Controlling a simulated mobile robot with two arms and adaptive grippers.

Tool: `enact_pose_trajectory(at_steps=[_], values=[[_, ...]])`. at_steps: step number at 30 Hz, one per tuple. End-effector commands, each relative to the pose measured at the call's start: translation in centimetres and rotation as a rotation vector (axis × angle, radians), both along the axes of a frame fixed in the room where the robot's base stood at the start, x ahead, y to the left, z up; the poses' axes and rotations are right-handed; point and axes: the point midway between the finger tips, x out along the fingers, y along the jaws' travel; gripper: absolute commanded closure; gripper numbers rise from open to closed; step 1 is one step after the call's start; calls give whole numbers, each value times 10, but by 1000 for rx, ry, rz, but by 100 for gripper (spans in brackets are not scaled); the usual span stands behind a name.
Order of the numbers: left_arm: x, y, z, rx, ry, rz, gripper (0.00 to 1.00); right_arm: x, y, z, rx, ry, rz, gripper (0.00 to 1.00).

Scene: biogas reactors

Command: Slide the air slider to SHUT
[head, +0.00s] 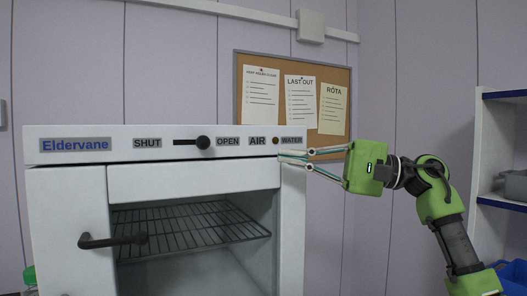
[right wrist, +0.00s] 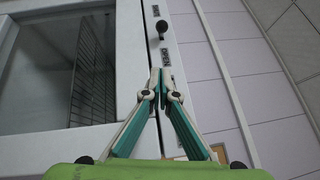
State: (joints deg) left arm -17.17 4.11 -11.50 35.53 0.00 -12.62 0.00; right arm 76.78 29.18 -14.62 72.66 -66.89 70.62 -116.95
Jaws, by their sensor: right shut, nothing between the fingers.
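The air slider (head: 203,142) is a round black knob on a dark slot in the white panel of the Eldervane cabinet. The knob sits at the right end of the slot, beside the OPEN label (head: 228,141). The SHUT label (head: 147,143) is to the left of the slot. My right gripper (head: 282,156) is shut and empty, at the right end of the panel by the WATER label (head: 292,140), right of the knob. In the right wrist view its fingertips (right wrist: 160,74) point toward the knob (right wrist: 162,27), with a gap between. My left gripper is out of view.
The cabinet (head: 295,220) has an open chamber with a wire rack (head: 190,230) and a black handle (head: 112,240) at the left. A cork board (head: 300,75) with papers hangs behind. Shelves (head: 500,97) stand at the right. The space before the panel looks clear.

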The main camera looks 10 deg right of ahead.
Motion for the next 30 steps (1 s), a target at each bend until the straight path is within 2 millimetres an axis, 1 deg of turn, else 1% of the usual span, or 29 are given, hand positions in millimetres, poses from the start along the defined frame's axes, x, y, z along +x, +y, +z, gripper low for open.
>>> enact_pose_trajectory(at_steps=[6,13,15,18,21,30], values=[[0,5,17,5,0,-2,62,11,42,10,1,1,5,100],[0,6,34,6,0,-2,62,24,87,16,2,1,3,100],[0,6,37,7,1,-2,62,18,96,17,0,-1,2,100],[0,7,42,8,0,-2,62,12,108,19,0,0,2,100],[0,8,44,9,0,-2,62,8,115,20,1,1,0,100],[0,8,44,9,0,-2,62,6,119,19,1,2,-1,100]])
